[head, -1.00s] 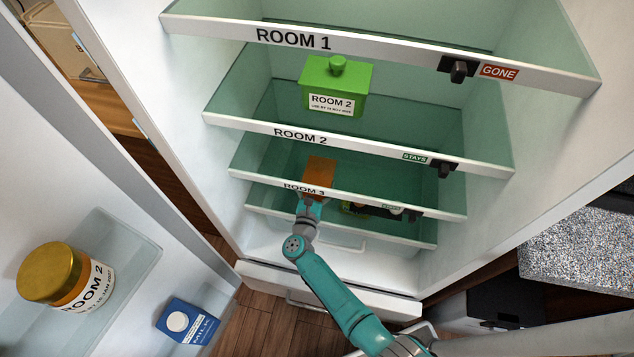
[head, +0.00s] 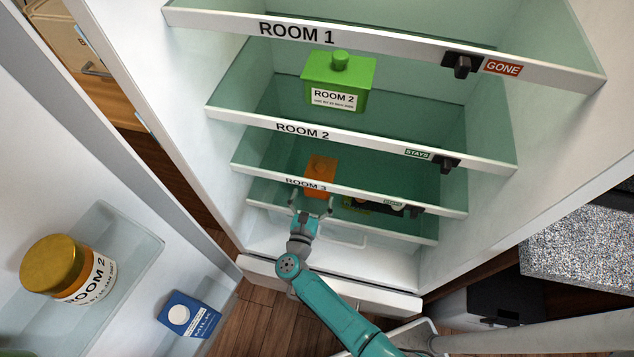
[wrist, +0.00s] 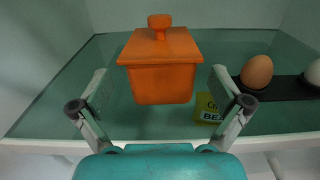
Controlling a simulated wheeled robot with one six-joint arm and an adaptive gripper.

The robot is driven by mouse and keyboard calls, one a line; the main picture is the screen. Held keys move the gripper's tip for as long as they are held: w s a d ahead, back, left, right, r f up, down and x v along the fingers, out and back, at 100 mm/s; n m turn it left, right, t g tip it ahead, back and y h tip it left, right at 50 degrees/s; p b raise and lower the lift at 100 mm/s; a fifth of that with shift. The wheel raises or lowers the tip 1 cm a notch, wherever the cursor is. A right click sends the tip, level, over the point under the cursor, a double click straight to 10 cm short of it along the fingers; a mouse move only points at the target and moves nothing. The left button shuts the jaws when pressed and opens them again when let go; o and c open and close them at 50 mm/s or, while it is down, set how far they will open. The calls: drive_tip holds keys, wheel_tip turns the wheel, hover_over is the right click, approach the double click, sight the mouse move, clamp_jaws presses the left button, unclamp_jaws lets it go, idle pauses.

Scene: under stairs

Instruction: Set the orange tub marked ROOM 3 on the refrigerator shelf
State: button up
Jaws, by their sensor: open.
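The orange tub (head: 320,170) stands upright inside the refrigerator, by the strip marked ROOM 3 (head: 306,184). The head view does not settle which side of that strip's shelf it is on. In the wrist view the tub (wrist: 163,80) has its lid and knob on and appears to rest on green glass (wrist: 65,115), back from the white front edge. Its marking is not readable. My gripper (head: 312,203) is open in front of the tub. In the wrist view its fingers (wrist: 160,102) are spread, one to each side, nearer than the tub and apparently clear of it.
Brown (wrist: 257,72) and white eggs (wrist: 314,72) sit in a dark holder right of the tub, with a yellow-green item (wrist: 208,108) between. A green ROOM 2 tub (head: 338,85) stands on the shelf above. The open door holds a jar (head: 62,270) and milk (head: 188,316).

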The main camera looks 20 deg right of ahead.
drive_tip(key=v, duration=0.5)
drive_tip(key=s+d+r+n+t+y, duration=0.2)
drive_tip(key=s+d+r+n+y, duration=0.15)
drive_tip(key=s+n, duration=0.5)
drive_tip(key=s+d+r+n+t+y, duration=0.2)
drive_tip(key=s+d+r+n, duration=0.25)
drive_tip(key=s+n, duration=0.45)
drive_tip(key=s+r+n+g+y, duration=0.2)
drive_tip(key=s+r+n, duration=0.4)
drive_tip(key=s+n, duration=0.3)
drive_tip(key=s+a+r+n+g+y, duration=0.1)
drive_tip(key=s+r+n, duration=0.6)
drive_tip(key=n, duration=0.9)
drive_tip(key=s+g+y, duration=0.1)
drive_tip(key=s, duration=0.2)
drive_tip(key=shift+s+a+r, duration=0.25)
drive_tip(key=shift+a+r, duration=0.05)
